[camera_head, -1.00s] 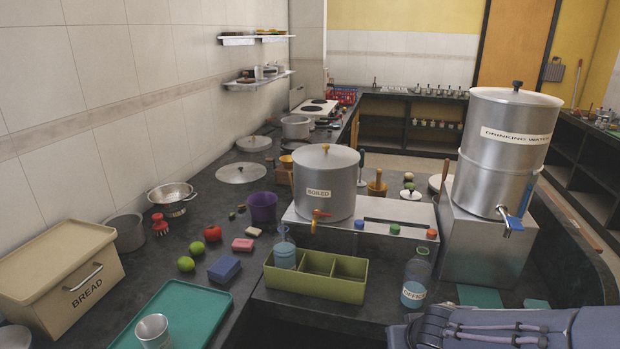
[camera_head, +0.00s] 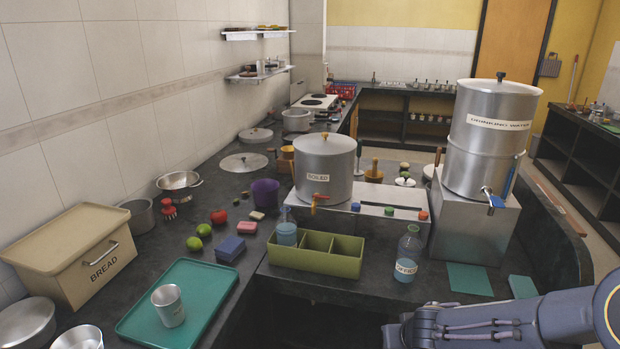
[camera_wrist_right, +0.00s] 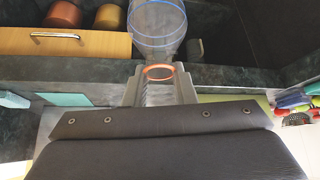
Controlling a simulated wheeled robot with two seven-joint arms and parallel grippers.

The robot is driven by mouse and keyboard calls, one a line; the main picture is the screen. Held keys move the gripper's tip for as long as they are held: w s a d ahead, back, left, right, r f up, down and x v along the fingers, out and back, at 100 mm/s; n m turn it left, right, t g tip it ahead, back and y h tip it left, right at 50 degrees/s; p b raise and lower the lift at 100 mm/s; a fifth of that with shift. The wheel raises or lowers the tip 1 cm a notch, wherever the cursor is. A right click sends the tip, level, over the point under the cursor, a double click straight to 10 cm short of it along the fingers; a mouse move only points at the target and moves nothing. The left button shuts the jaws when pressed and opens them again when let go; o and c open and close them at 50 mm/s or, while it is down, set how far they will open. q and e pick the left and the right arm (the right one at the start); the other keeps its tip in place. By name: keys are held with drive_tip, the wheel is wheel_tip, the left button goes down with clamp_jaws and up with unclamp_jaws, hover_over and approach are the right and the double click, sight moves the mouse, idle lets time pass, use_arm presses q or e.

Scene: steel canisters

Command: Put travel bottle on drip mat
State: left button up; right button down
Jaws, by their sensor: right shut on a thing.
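My right gripper (camera_wrist_right: 160,88) is shut on a clear bottle (camera_wrist_right: 158,25) with blue rings and an orange ring near the jaws; no label shows. In the head view my right gripper (camera_head: 396,335) is at the bottom edge, in front of the counter, and the held bottle cannot be made out. Two flat teal mats lie on the counter by the drinking-water canister: a larger one (camera_head: 470,279) and a smaller one (camera_head: 523,287). I cannot tell which is the drip mat. Both look bare. My left gripper is out of view.
A clear bottle labelled OFFICE (camera_head: 407,255) stands left of the mats. A green caddy (camera_head: 315,262) holds another clear bottle (camera_head: 286,230) in its left compartment. The drinking-water canister (camera_head: 490,150) stands on a steel stand (camera_head: 470,222). A teal tray (camera_head: 205,318) holds a metal cup (camera_head: 168,305).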

drive_tip(key=shift+w+f, duration=0.15)
drive_tip(key=shift+f, duration=0.3)
drive_tip(key=s+f, duration=0.3)
drive_tip(key=f, duration=0.1)
drive_tip(key=shift+d, duration=0.25)
drive_tip(key=shift+s+a+f, duration=0.25)
drive_tip(key=shift+s+f, duration=0.2)
drive_tip(key=shift+f, duration=0.05)
